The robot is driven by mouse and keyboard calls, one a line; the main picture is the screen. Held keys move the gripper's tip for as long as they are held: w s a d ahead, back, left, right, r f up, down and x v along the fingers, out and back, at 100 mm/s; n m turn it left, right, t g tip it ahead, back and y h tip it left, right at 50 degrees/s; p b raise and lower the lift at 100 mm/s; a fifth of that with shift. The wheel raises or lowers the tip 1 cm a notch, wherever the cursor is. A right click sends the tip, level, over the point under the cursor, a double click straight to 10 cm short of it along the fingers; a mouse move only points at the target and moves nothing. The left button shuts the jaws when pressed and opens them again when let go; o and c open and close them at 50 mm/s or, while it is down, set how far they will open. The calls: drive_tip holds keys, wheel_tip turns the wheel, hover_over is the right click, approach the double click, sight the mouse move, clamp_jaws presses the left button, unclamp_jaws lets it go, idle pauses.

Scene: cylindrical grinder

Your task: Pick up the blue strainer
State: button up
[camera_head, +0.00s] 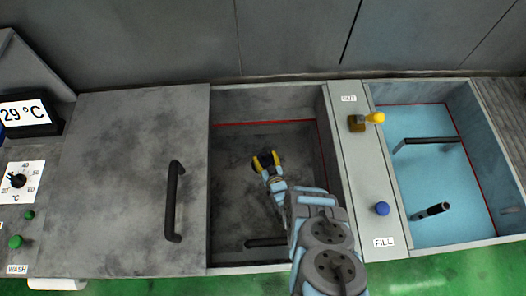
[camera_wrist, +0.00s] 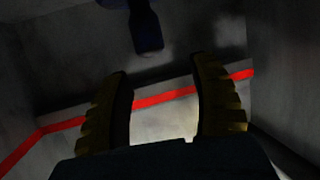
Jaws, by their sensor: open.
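A dark object (camera_wrist: 147,30) with a bluish tint and a stubby end shows at the top of the wrist view, beyond my fingertips; it may be the blue strainer, but it is too dark to be sure. In the head view no strainer can be made out clearly; my gripper and arm cover part of the basin. My gripper (camera_head: 266,161) is down inside the open grey basin, its yellow fingers apart. In the wrist view my gripper (camera_wrist: 162,75) is open, with nothing visible between the fingers, and the dark object lies apart from them.
The grey basin (camera_head: 228,190) has walls on all sides and a red line. A sliding cover (camera_head: 120,170) with a black handle (camera_head: 173,200) lies left. A divider (camera_head: 358,190) with a yellow-handled valve (camera_head: 366,121) and blue knob (camera_head: 382,208) separates it from a water-filled basin (camera_head: 420,180).

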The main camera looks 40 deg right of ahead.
sight(265, 159)
drive_tip(key=f, duration=0.1)
drive_tip(key=s, duration=0.1)
drive_tip(key=s+f+g, duration=0.1)
drive_tip(key=shift+s+a+f+y, duration=0.15)
drive_tip(key=shift+a+f+y, duration=0.15)
drive_tip(key=shift+b+x, duration=0.95)
drive_tip(key=shift+x, duration=1.5)
clamp_jaws()
